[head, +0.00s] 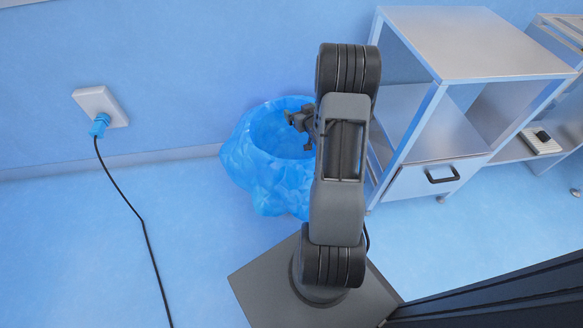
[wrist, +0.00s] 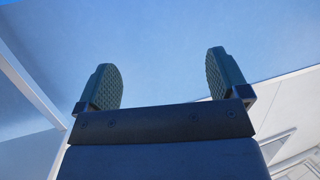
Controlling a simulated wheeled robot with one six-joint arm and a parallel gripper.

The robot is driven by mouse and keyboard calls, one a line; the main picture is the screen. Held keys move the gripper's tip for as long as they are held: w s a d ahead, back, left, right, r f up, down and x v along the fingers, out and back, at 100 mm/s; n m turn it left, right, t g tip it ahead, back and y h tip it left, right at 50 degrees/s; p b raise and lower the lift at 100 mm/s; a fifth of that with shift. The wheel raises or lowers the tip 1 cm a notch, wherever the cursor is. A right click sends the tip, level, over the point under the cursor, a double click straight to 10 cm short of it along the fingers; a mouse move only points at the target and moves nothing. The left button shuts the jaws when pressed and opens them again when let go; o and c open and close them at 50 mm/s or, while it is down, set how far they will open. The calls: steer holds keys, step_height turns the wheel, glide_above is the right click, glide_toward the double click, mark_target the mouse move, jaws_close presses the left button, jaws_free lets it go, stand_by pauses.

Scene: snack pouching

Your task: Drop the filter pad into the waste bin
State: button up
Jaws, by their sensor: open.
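The waste bin (head: 240,165) stands on the floor against the wall in the head view, lined with a crumpled blue bag that hangs over its rim. My gripper (head: 299,129) is over the right part of the bin's opening. In the wrist view my gripper (wrist: 165,80) shows two textured fingers wide apart with nothing between them. I do not see the filter pad in either view. Part of the bin's inside is hidden by my gripper and arm.
A metal cabinet (head: 455,45) with a drawer (head: 437,180) stands just right of the bin. A wall socket (head: 100,105) has a blue plug and a black cable (head: 140,220) running across the floor at left. The floor between cable and bin is clear.

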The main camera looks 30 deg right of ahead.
steer(key=p+v, duration=0.2)
steer(key=v, duration=0.9)
steer(key=shift+r, duration=0.15)
